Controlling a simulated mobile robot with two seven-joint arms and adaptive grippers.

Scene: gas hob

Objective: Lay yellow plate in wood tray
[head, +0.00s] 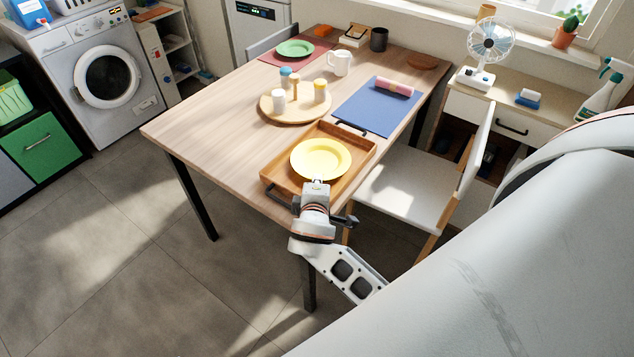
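The yellow plate (321,158) is level and face up over the wood tray (365,151), within its outline. I cannot tell whether it rests on the tray's floor or is a little above it. The tray lies at the table's near edge, with dark handles at its ends. My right gripper (317,184) reaches in from the near side, its tip at the plate's near rim. Its fingers are small and partly hidden, so I cannot tell whether they are shut on the rim. My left gripper is not in view.
A round board (272,113) with several small pots stands behind the tray on the table (190,118). A blue mat (365,117) with a pink roll is at the back right. A white chair (402,192) stands close to the right. The table's left part is clear.

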